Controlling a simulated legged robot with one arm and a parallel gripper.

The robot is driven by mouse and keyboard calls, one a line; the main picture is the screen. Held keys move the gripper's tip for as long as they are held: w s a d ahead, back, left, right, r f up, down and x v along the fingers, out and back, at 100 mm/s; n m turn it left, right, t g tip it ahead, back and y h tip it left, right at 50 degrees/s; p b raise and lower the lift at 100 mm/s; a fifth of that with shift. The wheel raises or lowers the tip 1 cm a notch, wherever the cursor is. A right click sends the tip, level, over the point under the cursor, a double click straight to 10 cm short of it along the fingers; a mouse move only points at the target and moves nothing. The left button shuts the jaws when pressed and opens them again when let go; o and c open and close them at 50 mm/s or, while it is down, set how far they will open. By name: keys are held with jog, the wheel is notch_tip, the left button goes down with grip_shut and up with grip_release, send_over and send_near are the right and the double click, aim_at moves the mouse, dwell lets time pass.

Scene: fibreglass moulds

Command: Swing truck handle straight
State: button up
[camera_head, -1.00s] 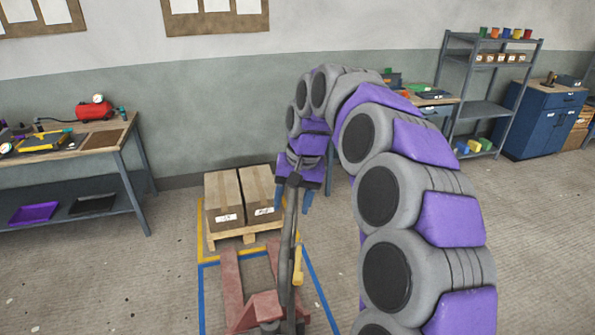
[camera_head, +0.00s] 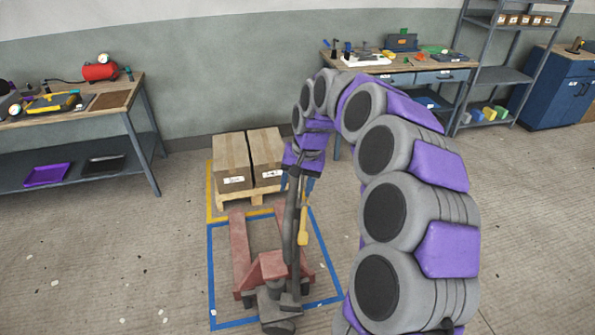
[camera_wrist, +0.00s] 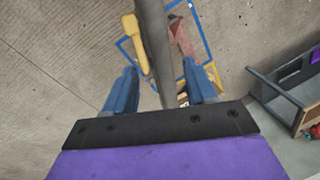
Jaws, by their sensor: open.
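The red pallet truck (camera_head: 270,266) stands inside a blue floor outline in the head view. Its dark grey handle (camera_head: 290,225) rises from the truck's near end to my gripper, with a yellow lever (camera_head: 303,226) beside it. My gripper (camera_head: 300,180) is at the handle's top end. In the wrist view the handle (camera_wrist: 153,45) passes between the two blue fingers of my gripper (camera_wrist: 160,92), with gaps on both sides. The fingers are apart. The yellow lever (camera_wrist: 135,42) shows left of the handle. The handle's very top is hidden behind my gripper.
A pallet (camera_head: 233,201) with two cardboard boxes (camera_head: 232,160) stands beyond the forks, in a yellow outline. A workbench (camera_head: 127,105) is at the left; another bench (camera_head: 395,70) and a shelf rack (camera_head: 500,72) are at the back right. The floor around the truck is clear.

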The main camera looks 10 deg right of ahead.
aim_at(293, 195)
jog(key=f, duration=0.2)
jog(key=a+f, duration=0.1)
jog(key=f, duration=0.1)
jog(key=shift+w+f+b, duration=0.15)
jog(key=shift+f+b, duration=0.2)
jog(key=shift+a+f, duration=0.4)
jog(key=shift+a, duration=0.05)
jog(key=shift+d, duration=0.4)
jog(key=shift+c, duration=1.3)
jog(key=shift+a, duration=0.15)
grip_shut()
